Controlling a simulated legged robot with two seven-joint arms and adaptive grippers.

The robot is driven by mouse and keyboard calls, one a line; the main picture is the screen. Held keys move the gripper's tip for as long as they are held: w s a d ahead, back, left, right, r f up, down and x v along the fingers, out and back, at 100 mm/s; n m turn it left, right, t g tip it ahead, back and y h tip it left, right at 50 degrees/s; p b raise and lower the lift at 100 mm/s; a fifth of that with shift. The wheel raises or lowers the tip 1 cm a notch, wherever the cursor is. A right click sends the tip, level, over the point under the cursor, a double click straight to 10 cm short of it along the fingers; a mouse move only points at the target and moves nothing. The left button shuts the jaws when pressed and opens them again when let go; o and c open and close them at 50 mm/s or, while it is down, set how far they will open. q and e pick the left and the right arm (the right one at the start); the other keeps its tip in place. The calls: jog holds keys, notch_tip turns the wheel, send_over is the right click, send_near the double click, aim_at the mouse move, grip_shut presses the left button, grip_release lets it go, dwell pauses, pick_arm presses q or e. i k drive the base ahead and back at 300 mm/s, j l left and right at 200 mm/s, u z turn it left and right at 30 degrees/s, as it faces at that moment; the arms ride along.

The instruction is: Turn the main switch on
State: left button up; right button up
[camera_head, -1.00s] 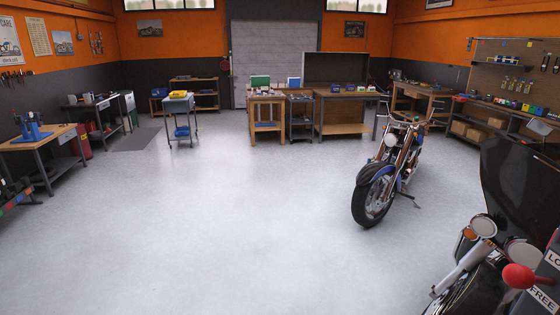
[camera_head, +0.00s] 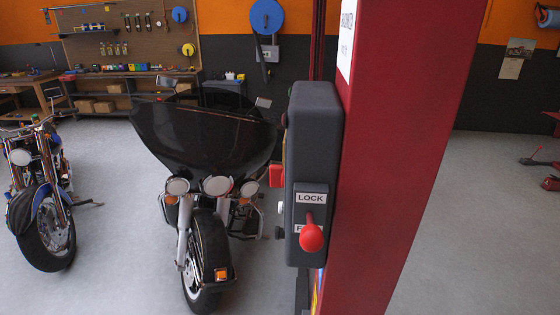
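A dark grey control box (camera_head: 313,165) is mounted on a red lift post (camera_head: 395,150) right of centre. On its near face is a lever with a red ball knob (camera_head: 312,237), hanging downward. A LOCK label (camera_head: 311,198) sits above the lever, and the knob partly covers a second label. A red part (camera_head: 276,175) sticks out from the box's left side, with small knobs below it. That side is seen nearly edge-on, so I cannot tell which part is the main switch or its position. Neither of my grippers is in view.
A black motorcycle with a large dark windshield (camera_head: 205,130) stands just left of the post. A blue motorcycle (camera_head: 42,200) is at the far left. A workbench with a tool board (camera_head: 130,45) is behind. Open floor (camera_head: 490,230) lies right of the post.

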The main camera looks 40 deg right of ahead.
aim_at(276, 172)
jog(key=i+z, duration=0.15)
jog(key=z, duration=0.25)
jog(key=i+z, duration=0.2)
jog(key=z, duration=0.2)
jog(key=i+j+z, duration=0.1)
jog(key=z, duration=0.3)
jog(key=i+j+z, duration=0.15)
jog(key=z, duration=0.25)
jog(key=i+j+z, duration=0.1)
jog(key=j+z, duration=0.15)
jog(key=z, duration=0.2)
jog(key=i+j+z, duration=0.15)
